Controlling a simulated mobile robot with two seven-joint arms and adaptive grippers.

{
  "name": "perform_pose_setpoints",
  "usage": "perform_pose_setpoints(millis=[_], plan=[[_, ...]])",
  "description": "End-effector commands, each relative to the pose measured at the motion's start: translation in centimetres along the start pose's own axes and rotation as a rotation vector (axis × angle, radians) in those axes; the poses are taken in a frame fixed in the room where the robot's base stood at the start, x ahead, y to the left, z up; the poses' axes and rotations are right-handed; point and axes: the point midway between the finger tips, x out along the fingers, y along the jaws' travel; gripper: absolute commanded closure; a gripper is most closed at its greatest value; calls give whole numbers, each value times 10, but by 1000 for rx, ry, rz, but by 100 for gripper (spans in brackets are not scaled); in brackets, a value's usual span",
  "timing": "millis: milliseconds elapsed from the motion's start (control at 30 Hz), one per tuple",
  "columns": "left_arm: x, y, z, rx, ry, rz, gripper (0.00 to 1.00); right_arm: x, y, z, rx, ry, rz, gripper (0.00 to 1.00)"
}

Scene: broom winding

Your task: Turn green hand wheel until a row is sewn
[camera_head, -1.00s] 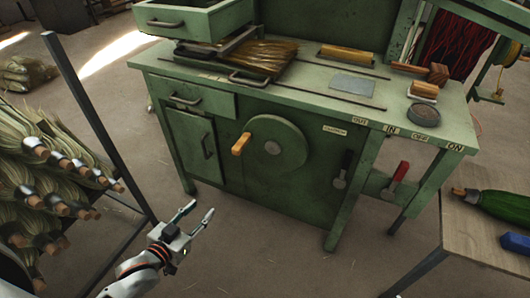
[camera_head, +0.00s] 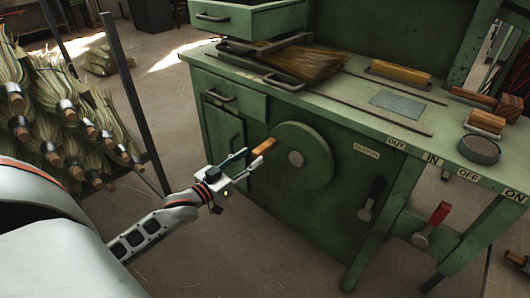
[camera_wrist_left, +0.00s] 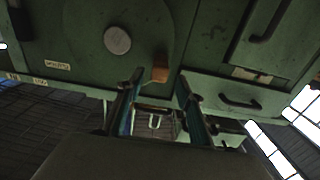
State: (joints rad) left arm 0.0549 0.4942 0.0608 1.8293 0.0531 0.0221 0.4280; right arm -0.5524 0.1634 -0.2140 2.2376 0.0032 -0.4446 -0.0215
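The green hand wheel (camera_head: 305,160) is a round disc on the front of the green machine, with a pale hub and an orange wooden handle (camera_head: 263,147) at its left side. My left gripper (camera_head: 251,161) is open, its fingertips close to the handle. In the left wrist view the handle (camera_wrist_left: 160,73) shows between the two open fingertips (camera_wrist_left: 159,78), nearer the left one; I cannot tell if they touch. The wheel (camera_wrist_left: 122,35) also shows there. A bundle of broom fibres (camera_head: 305,62) lies on the machine top. My right gripper is not in view.
A rack of broom bundles (camera_head: 65,130) stands at the left, with a dark upright post (camera_head: 135,100) beside it. A black lever (camera_head: 372,198) and a red-handled lever (camera_head: 432,225) are on the machine's right side. Bare floor lies below the arm.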

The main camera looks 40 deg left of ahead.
Motion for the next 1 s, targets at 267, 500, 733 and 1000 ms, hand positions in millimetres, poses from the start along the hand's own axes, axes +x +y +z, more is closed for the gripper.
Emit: perform_pose_setpoints(millis=[267,500,733,1000], plan=[[39,1,3,0,-3,1,64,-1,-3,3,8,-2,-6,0],[56,1,2,1,-3,1,64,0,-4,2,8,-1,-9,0],[58,1,1,1,-3,1,64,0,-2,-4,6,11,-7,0],[57,1,1,0,-2,1,100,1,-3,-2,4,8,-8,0]])
